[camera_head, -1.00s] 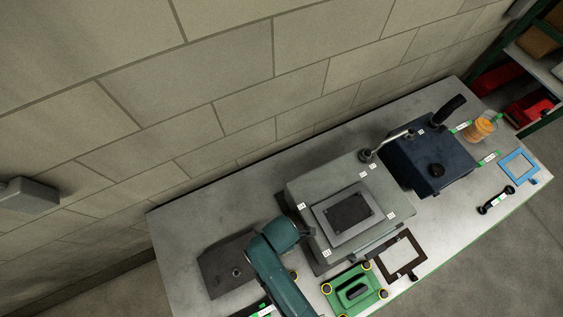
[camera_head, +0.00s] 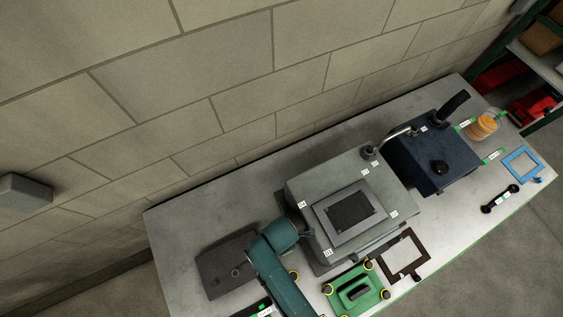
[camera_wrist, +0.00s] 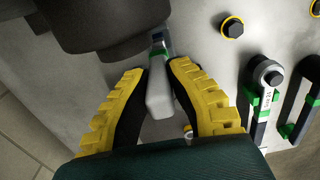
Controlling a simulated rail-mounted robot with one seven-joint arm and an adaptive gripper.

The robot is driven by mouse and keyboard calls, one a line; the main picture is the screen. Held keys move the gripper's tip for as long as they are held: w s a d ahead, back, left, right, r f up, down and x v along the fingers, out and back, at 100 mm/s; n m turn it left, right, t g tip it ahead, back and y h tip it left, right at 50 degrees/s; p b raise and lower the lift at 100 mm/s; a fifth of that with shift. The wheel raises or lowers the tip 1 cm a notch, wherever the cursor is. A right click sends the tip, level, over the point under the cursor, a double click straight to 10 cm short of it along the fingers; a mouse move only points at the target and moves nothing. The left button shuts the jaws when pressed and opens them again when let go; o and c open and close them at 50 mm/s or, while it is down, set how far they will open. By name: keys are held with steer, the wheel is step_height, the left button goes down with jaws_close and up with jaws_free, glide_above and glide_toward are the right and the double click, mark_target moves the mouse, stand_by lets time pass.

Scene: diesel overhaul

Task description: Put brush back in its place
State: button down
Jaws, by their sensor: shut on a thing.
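In the wrist view, my gripper (camera_wrist: 158,78) has its two yellow ridged fingers closed on a pale grey-white handle, which I take to be the brush (camera_wrist: 158,97). A green band and a small bluish end show at the handle's far end, close to a dark round body. The brush's bristles cannot be made out. In the head view my teal arm reaches down at the lower middle, and my gripper and the brush are out of sight there.
A ratchet (camera_wrist: 265,75) lies in green holders at the wrist view's right, near a yellow-ringed black cap (camera_wrist: 232,27). In the head view, a grey engine block (camera_head: 310,185), green cover (camera_head: 356,291), dark gasket frame (camera_head: 403,254) and navy block (camera_head: 432,160) crowd the bench (camera_head: 185,225).

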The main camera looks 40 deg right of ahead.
steer(key=shift+f+b, duration=0.7)
steer(key=shift+f, duration=0.55)
steer(key=c, duration=1.1)
jaws_free()
step_height(320, 180, up, 12)
